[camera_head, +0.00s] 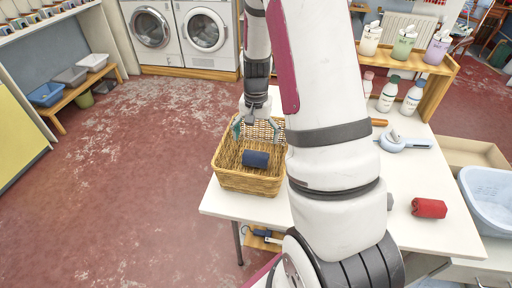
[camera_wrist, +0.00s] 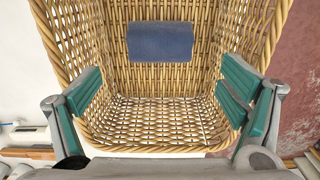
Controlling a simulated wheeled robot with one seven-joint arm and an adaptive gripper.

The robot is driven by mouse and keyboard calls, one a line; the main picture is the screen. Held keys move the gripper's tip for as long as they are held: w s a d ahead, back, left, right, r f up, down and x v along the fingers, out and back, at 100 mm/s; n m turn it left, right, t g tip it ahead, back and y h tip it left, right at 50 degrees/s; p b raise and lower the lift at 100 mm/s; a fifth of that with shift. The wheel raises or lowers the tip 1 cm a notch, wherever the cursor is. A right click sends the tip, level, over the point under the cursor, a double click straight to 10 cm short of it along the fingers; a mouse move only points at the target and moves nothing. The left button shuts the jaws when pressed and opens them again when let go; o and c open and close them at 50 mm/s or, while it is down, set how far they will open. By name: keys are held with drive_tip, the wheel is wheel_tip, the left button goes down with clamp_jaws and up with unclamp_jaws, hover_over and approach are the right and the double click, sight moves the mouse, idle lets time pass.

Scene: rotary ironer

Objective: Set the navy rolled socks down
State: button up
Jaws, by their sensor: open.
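The navy rolled socks (camera_head: 256,159) lie inside the wicker basket (camera_head: 245,182) on the white table. In the wrist view the navy roll (camera_wrist: 160,42) is against the woven inside of the basket (camera_wrist: 255,30), toward the top of the picture. My gripper (camera_head: 259,130) is above the basket, pointing down. In the wrist view my gripper (camera_wrist: 165,95) has its teal fingers wide apart, with nothing between them. The roll is apart from both fingers. My arm hides the right part of the basket in the head view.
A red roll (camera_head: 429,208) lies on the white table (camera_head: 440,236) at the right. A light blue tub (camera_head: 488,198) stands beyond it. Several bottles (camera_head: 388,93) and a wooden shelf (camera_head: 436,85) stand at the table's back. Red floor (camera_head: 130,180) is open to the left.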

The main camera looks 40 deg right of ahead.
sight(256, 152)
drive_tip(key=s+a+r+n+t, duration=0.1)
drive_tip(key=s+a+r+n, duration=0.25)
drive_tip(key=a+r, duration=0.5)
drive_tip(key=s+a+r+n+t, duration=0.15)
drive_tip(key=s+a+r, duration=0.3)
drive_tip(key=r, duration=0.65)
drive_tip(key=s+a+r+n, duration=0.2)
drive_tip(key=s+a, duration=0.1)
drive_tip(key=s, duration=0.4)
drive_tip(key=s+a+r+n+t, duration=0.1)
drive_tip(key=s+a+r+n, duration=0.1)
drive_tip(key=s, duration=0.5)
drive_tip(key=shift+a+r+n, duration=0.2)
drive_tip(key=shift+a+n, duration=0.6)
drive_tip(key=shift+a, duration=0.3)
wheel_tip(256, 152, up, 3)
drive_tip(key=shift+r+t+p, duration=0.1)
drive_tip(key=shift+t+p, duration=0.25)
drive_tip(key=shift+p, duration=0.9)
